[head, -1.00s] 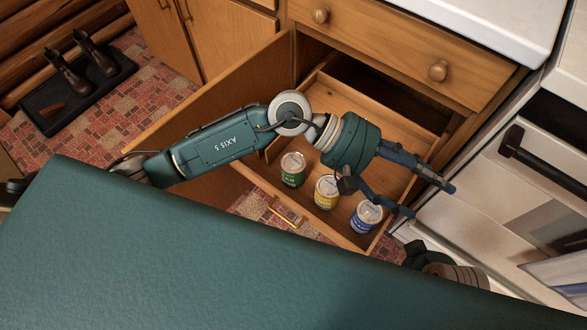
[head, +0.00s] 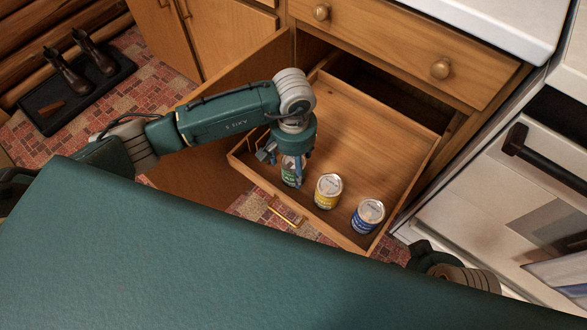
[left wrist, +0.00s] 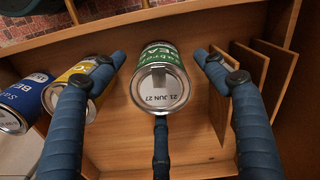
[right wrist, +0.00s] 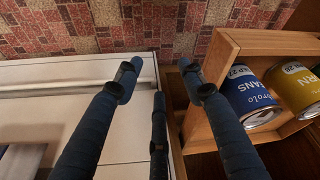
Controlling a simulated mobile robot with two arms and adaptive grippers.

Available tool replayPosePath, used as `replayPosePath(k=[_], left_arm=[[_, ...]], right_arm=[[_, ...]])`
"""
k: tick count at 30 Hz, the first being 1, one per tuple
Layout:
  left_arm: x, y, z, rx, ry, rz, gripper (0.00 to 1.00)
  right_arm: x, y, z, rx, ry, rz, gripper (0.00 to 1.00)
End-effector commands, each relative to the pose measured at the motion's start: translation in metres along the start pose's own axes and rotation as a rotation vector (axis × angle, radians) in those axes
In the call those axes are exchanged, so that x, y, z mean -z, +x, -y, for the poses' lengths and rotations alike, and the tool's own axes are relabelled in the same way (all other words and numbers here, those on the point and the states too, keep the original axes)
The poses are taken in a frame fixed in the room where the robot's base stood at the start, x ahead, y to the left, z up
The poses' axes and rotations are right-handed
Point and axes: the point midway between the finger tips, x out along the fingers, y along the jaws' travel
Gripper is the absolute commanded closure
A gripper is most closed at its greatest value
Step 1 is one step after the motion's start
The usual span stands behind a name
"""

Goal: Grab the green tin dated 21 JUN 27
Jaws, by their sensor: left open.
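The green tin (left wrist: 160,75) stands in the open wooden drawer (head: 385,150); its lid reads 21 JUN 27 in the left wrist view. In the head view the green tin (head: 290,172) is partly hidden by my left gripper (head: 283,165), which points down over it. In the left wrist view my left gripper (left wrist: 160,62) is open, with its fingers on either side of the tin and gaps showing between. My right gripper (right wrist: 160,75) has its fingers apart and empty, outside the drawer by the white oven front.
A yellow tin (head: 328,191) and a blue tin (head: 367,215) stand to the right of the green one along the drawer's front. Wooden dividers (left wrist: 245,85) stand on its other side. The drawer's back is clear. An oven (head: 530,190) is at right.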

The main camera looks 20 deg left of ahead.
Motion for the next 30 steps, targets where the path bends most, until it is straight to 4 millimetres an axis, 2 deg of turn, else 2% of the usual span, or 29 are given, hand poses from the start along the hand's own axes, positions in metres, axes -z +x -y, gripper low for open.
replayPosePath(k=[5, 9, 18, 27, 30], left_arm=[[0.002, 0.030, -0.001, -0.002, -0.003, 0.007, 0.27], [0.003, 0.045, 0.000, -0.001, -0.002, 0.004, 0.27], [0.004, 0.048, 0.000, -0.001, -0.001, 0.002, 0.27], [0.004, 0.048, 0.000, -0.001, -0.001, 0.002, 0.87], [0.004, 0.048, 0.000, -0.001, -0.001, 0.002, 0.89]], right_arm=[[0.000, -0.018, -0.001, -0.002, 0.001, -0.012, 0.60], [-0.002, -0.020, -0.001, -0.002, 0.001, -0.010, 0.60], [-0.001, -0.021, -0.001, -0.003, 0.001, -0.011, 0.60], [-0.002, -0.021, -0.001, -0.003, 0.001, -0.010, 0.60], [-0.002, -0.021, -0.001, -0.002, 0.001, -0.010, 0.60]])
